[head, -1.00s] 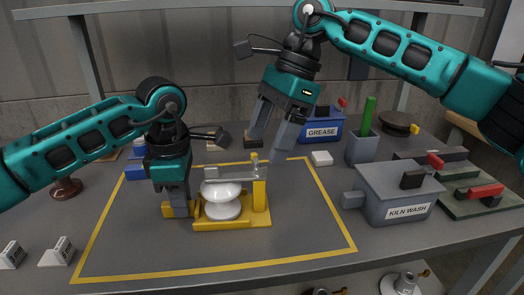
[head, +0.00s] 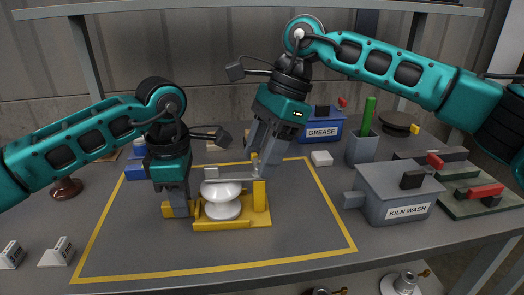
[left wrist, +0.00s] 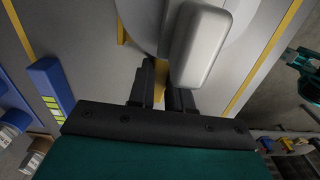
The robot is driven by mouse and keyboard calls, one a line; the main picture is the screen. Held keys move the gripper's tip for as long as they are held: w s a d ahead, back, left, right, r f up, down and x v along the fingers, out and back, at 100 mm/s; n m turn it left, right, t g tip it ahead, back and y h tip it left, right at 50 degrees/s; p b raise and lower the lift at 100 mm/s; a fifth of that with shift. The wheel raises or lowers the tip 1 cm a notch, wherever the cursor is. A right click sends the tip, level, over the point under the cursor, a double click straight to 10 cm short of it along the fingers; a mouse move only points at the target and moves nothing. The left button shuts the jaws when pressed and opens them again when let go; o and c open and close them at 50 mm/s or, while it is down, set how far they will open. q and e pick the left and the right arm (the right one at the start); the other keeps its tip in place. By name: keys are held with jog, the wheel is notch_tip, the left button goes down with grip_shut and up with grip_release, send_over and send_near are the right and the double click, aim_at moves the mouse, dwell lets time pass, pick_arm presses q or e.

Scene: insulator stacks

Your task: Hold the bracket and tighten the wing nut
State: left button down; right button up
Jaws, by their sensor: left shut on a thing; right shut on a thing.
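The yellow bracket (head: 235,222) stands inside the yellow outline on the table. It holds a white insulator (head: 222,202) under a grey bar (head: 228,172). The bar and insulator also fill the top of the left wrist view. My left gripper (head: 178,208) points down and is shut on the bracket's left end; its fingers hide part of that end. The brass wing nut (head: 254,158) sits on top at the bracket's right post. My right gripper (head: 258,162) comes down tilted from above and is shut on the wing nut, partly covering it.
A grey box marked KILN WASH (head: 395,195) stands to the right. The blue GREASE box (head: 322,127), a white block (head: 321,158) and a grey cup with a green stick (head: 362,147) are behind. The outlined area in front of the bracket is clear.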

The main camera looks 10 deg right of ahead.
jog(key=c, duration=0.3)
jog(key=shift+m, duration=0.3)
jog(key=m+t, duration=0.2)
jog(key=m, duration=0.2)
jog(key=shift+s+m, duration=0.1)
jog(key=shift+m, duration=0.2)
jog(key=m+t, duration=0.1)
jog(key=m, duration=0.4)
jog(key=shift+s+a+t+h, duration=0.1)
jog(key=shift+s+t+h, duration=0.05)
jog(key=shift+t+h, duration=0.2)
jog(key=m, duration=0.3)
jog(key=m+t+h, duration=0.1)
jog(key=m, duration=0.1)
jog(key=shift+s+a+m+t+h, duration=0.1)
jog(key=shift+m+t+h, duration=0.15)
jog(key=shift+m, duration=0.15)
jog(key=m+h, duration=0.1)
jog(key=m, duration=0.1)
jog(key=m+h, duration=0.1)
jog(key=m, duration=0.2)
jog(key=shift+a+m, duration=0.15)
jog(key=shift+m, duration=0.15)
